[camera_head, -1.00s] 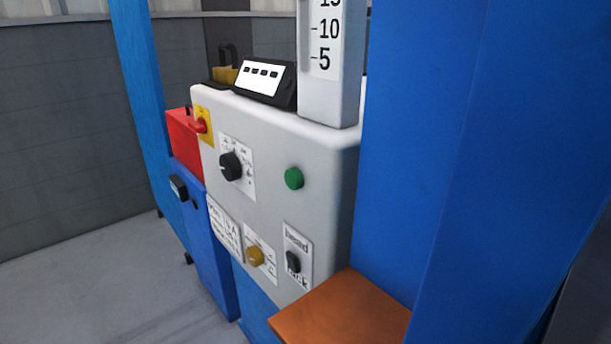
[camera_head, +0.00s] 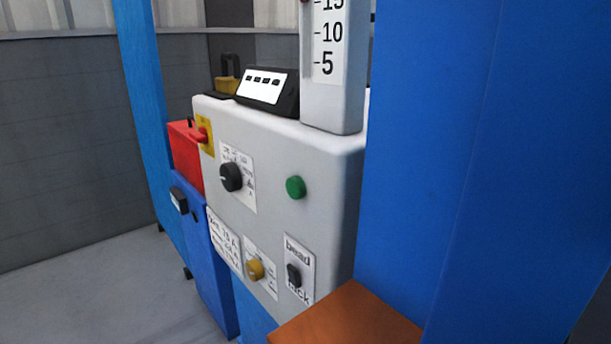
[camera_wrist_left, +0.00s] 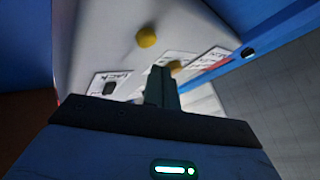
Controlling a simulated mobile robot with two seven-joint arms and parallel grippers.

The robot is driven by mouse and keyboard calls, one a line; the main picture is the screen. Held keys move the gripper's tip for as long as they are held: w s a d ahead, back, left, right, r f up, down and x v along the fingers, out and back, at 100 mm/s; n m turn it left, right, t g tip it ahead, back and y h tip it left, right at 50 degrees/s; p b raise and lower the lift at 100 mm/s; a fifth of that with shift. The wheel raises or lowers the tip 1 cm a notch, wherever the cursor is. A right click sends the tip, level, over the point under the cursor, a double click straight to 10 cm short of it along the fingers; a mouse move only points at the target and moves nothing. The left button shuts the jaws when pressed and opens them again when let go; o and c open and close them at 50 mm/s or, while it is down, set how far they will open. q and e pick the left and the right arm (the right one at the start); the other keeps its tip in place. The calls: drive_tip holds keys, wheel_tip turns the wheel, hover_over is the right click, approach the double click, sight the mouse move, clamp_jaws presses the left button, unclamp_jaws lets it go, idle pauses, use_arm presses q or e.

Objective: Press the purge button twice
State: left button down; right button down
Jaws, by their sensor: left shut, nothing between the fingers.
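The pale grey panel box (camera_head: 270,160) stands at the centre of the head view. A green round button (camera_head: 296,187) is on its front. No purge label is legible. In the left wrist view a yellow round button (camera_wrist_left: 147,37) sits on a pale surface; I cannot tell whether it is the purge button. My left gripper (camera_wrist_left: 160,75) shows shut and empty in that view, its fingers pointing towards the pale box and covering part of a label. Contact cannot be judged. Neither gripper shows in the head view.
The front also carries a black dial (camera_head: 231,177), a yellow knob (camera_head: 255,270) and a black bead/tack switch (camera_head: 294,275). A wide blue column (camera_head: 450,150) stands at the right, above a brown surface (camera_head: 345,320). Open floor (camera_head: 100,300) lies at the left.

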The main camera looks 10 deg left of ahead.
use_arm(q)
drive_tip(key=shift+w+d, duration=0.35)
drive_tip(key=shift+w, duration=0.05)
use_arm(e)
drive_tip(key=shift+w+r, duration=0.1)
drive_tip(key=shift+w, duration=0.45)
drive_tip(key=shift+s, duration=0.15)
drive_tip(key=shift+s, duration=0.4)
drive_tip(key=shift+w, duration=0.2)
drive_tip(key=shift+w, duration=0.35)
use_arm(q)
drive_tip(key=shift+w, duration=0.15)
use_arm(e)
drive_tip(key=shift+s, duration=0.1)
